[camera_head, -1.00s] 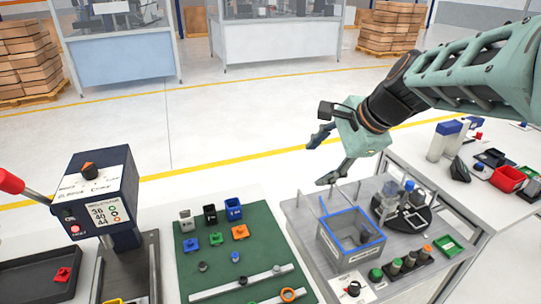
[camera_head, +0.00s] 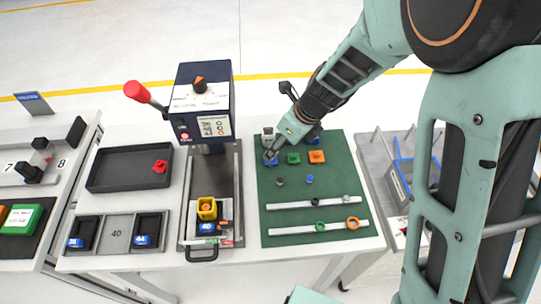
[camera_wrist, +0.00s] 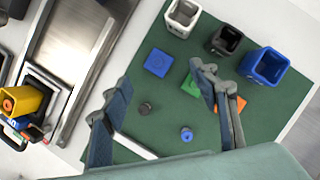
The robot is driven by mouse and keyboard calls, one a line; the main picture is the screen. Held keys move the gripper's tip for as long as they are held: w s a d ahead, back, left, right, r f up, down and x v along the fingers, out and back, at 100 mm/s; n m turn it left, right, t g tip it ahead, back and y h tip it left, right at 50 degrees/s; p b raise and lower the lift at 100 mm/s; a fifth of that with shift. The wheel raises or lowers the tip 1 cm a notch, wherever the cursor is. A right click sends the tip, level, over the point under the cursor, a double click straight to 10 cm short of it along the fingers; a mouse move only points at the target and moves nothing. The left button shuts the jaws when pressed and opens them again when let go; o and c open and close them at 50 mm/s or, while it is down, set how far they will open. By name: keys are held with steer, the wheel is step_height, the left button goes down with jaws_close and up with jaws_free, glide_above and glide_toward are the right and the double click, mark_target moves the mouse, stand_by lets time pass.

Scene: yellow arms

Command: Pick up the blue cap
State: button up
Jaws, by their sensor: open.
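A flat square blue cap (camera_wrist: 158,62) lies on the green mat (camera_wrist: 170,112), above the gap between my fingers in the wrist view. It also shows in the head view (camera_head: 270,160), partly covered by my fingers. A smaller round blue piece (camera_wrist: 187,135) with a hole lies nearer, also seen in the head view (camera_head: 310,179). My gripper (camera_wrist: 160,108) is open and empty, its fingers spread wide over the mat. In the head view my gripper (camera_head: 271,152) points down at the mat's left side. I cannot tell its height or whether it touches anything.
A green square piece (camera_head: 293,158) and an orange one (camera_head: 317,156) lie right of the blue cap. White, black and blue (camera_wrist: 265,66) open boxes stand along the mat's edge. A press (camera_head: 203,100) with a red-knobbed lever stands left. Two rails lie across the mat's near part.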

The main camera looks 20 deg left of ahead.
steer(key=shift+x, duration=3.45)
steer(key=shift+s+a, duration=0.1)
steer(key=shift+s, duration=0.1)
steer(key=c, duration=0.7)
